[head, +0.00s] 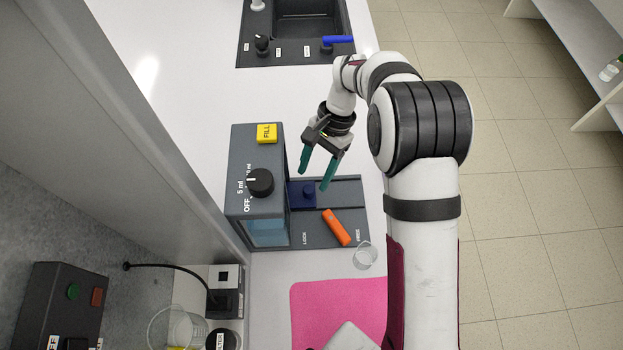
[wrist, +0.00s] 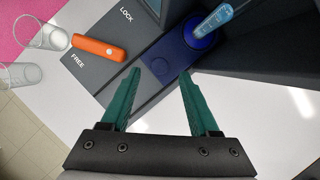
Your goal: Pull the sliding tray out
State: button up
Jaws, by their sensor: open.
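The sliding tray (head: 296,187) is dark blue and sits low at the right side of the grey rig (head: 258,208). In the wrist view the tray (wrist: 163,57) has a round mark near its outer end. A light-blue tube (wrist: 213,20) stands in a round blue seat farther in, next to the rig's wall. An orange lever (head: 336,227) lies on the base plate between the words LOCK and FREE; it also shows in the wrist view (wrist: 98,50). My gripper (head: 314,179) is open and empty, its green fingers pointing toward the tray; contact is not visible.
The rig carries a black dial (head: 260,182) and a yellow FILL button (head: 267,133). A clear glass (head: 365,255) stands below the base plate, near a pink mat (head: 335,300). A sink (head: 300,25) lies at the back. White counter is free between sink and rig.

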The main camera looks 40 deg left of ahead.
aim_at(309, 189)
jog(key=x, duration=0.4)
grip_shut()
dwell(1.4)
